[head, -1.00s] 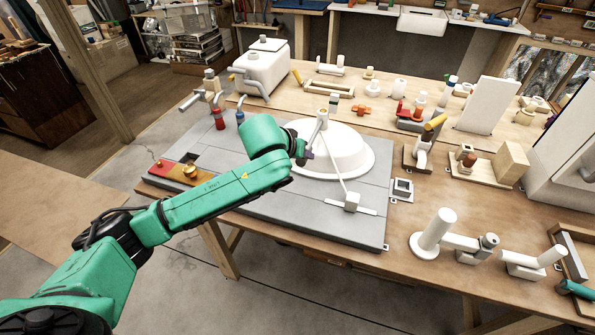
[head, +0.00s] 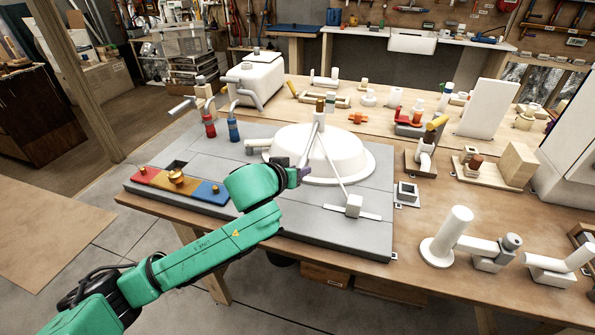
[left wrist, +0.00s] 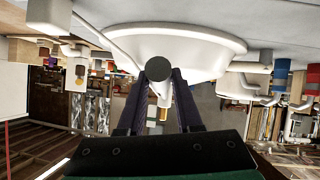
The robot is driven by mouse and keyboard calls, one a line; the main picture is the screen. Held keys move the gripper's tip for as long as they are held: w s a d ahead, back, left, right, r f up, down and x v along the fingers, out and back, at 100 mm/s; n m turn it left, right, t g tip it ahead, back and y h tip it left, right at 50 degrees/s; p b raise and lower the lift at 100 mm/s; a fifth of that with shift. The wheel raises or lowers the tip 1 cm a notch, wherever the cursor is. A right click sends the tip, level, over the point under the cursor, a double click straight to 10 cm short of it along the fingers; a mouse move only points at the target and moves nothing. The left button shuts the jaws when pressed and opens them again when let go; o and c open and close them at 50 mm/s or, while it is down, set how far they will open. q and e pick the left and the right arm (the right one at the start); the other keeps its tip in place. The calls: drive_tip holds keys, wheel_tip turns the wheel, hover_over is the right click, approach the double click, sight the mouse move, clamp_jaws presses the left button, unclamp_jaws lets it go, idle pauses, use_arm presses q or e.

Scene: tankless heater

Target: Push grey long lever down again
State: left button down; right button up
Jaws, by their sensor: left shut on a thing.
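The grey long lever (head: 311,144) slants down from a small upright fitting (head: 320,106) with a brown top, in front of the white round basin (head: 345,150). My left gripper (head: 303,175) is at the lever's lower end, close to the basin's near rim. In the left wrist view, the lever's round grey end (left wrist: 158,68) sits between the two dark fingers of my left gripper (left wrist: 160,80), which is shut on it. In the head view, the fingertips are small and partly hidden by my wrist. My right gripper is not in view.
A thin rod runs to a small white block (head: 353,206) right of my gripper. Red (head: 209,126) and blue (head: 233,126) handled taps stand behind left. A red, yellow and blue panel (head: 178,182) lies left of my arm. White pipe parts (head: 452,236) stand at the right.

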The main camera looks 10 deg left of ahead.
use_arm(q)
drive_tip(key=c, duration=0.7)
unclamp_jaws()
drive_tip(key=shift+f, duration=0.15)
drive_tip(key=shift+o, duration=0.6)
drive_tip(key=shift+w, duration=0.1)
drive_tip(key=p+v, duration=1.1)
drive_tip(key=v, duration=0.3)
drive_tip(key=shift+s, duration=0.25)
